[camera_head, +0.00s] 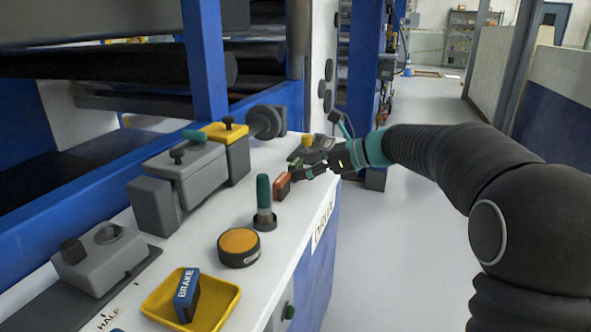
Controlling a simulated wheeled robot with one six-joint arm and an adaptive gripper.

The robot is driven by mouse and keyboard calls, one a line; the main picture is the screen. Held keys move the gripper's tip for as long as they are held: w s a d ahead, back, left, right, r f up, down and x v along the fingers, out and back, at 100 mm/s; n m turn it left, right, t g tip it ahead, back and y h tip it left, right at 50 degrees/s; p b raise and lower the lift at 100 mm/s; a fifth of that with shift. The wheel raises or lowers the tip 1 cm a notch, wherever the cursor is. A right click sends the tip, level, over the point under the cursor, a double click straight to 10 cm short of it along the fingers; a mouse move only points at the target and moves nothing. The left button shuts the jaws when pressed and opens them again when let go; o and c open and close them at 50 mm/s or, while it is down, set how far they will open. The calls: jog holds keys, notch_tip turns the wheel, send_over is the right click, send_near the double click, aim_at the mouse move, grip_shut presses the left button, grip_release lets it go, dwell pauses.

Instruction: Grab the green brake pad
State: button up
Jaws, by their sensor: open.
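A small green block (295,164), which looks like the green brake pad, stands on the white console just behind a red-orange pad (282,186). It is small in the picture and partly covered by my gripper's dark fingers. My gripper (308,167) is open, at the right edge of the console, with its fingertips close to the green block. I cannot tell whether the fingers touch it or lie around it. A blue pad marked BRAKE (187,296) stands in a yellow tray (226,301) at the front.
A green-handled lever (264,200) and an orange button (238,247) stand on the console (299,225) in front of the red-orange pad. Grey boxes (188,172) and a yellow switch box (236,147) line its left. The floor (410,250) to the right is clear.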

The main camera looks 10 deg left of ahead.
jog(key=shift+x, duration=1.25)
jog(key=shift+c, duration=0.2)
jog(key=shift+r, duration=0.1)
jog(key=c, duration=1.4)
jog(key=shift+r, duration=0.1)
